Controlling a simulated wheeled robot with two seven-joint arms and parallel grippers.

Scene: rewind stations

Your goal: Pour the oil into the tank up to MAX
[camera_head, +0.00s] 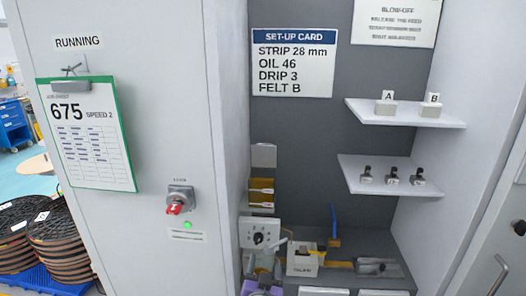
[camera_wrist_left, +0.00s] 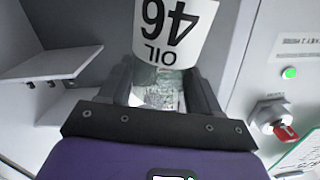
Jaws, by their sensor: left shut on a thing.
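In the left wrist view, a bottle with a white "OIL 46" label (camera_wrist_left: 172,32) sits between the two dark fingers of my left gripper (camera_wrist_left: 160,85). The gripper is shut on its clear lower part. The label reads upside down in this view. In the head view, my left gripper (camera_head: 262,287) shows as a purple and dark shape at the bottom edge, in front of the dial panel (camera_head: 259,236). The bottle is hard to make out there. I cannot tell which part is the tank, and no MAX mark is readable. My right gripper is not in view.
A set-up card (camera_head: 293,62) reads oil 46, drip 3. Two shelves hold small blocks (camera_head: 386,104) and dark fittings (camera_head: 392,176). A white box (camera_head: 303,261) stands on the recess floor. A cabinet with a red key switch (camera_head: 178,201) is at left.

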